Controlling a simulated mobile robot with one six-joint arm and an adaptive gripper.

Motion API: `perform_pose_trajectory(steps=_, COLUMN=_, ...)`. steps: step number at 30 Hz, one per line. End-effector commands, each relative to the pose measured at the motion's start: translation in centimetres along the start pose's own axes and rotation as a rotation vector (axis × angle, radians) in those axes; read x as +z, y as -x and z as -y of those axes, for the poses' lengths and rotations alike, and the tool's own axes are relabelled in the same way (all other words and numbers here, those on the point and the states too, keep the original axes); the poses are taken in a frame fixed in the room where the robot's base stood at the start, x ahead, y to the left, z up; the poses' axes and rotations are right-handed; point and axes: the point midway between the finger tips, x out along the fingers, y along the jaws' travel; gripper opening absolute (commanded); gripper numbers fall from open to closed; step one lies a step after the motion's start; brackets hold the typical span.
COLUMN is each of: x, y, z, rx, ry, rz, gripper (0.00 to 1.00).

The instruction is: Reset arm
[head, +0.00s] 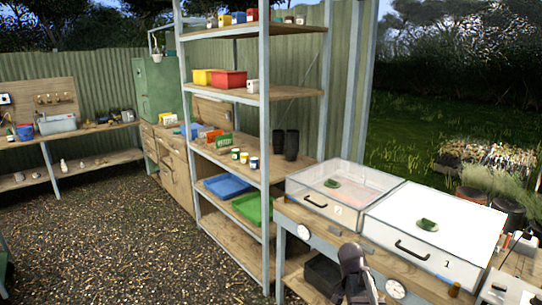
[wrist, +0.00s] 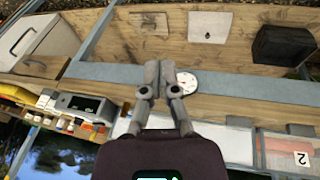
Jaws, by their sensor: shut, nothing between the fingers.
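My gripper (wrist: 158,76) shows in the wrist view with its two grey fingers together and nothing between them. It is over the front side of a workbench, near a round white dial (wrist: 187,82). In the head view a dark part of my arm stands at the lower middle, in front of the bench and just right of another round dial (head: 303,231). The fingertips cannot be made out there.
A tall metal shelf rack (head: 265,150) with bins and jars rises to the left. Gravel ground (head: 110,235) lies open at left.

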Motion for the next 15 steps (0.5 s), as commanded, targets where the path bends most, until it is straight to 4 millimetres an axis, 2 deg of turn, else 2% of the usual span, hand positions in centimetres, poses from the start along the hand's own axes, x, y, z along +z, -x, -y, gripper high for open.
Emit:
perform_pose_trajectory(steps=1, x=1.6, y=0.2, z=-0.2, rx=-0.022, ry=0.076, rz=0.018, gripper=0.0)
perform_pose_trajectory(steps=3, x=3.3, y=0.4, z=-0.1, rx=-0.053, ry=0.184, rz=0.042, gripper=0.0)
perform_pose_trajectory(steps=9, x=8.0, y=1.2, z=-0.1, rx=-0.157, ry=0.495, rz=0.095, gripper=0.0)
perform_pose_trajectory(steps=15, x=12.0, y=2.0, z=-0.2, rx=-0.259, ry=0.762, rz=0.121, gripper=0.0)
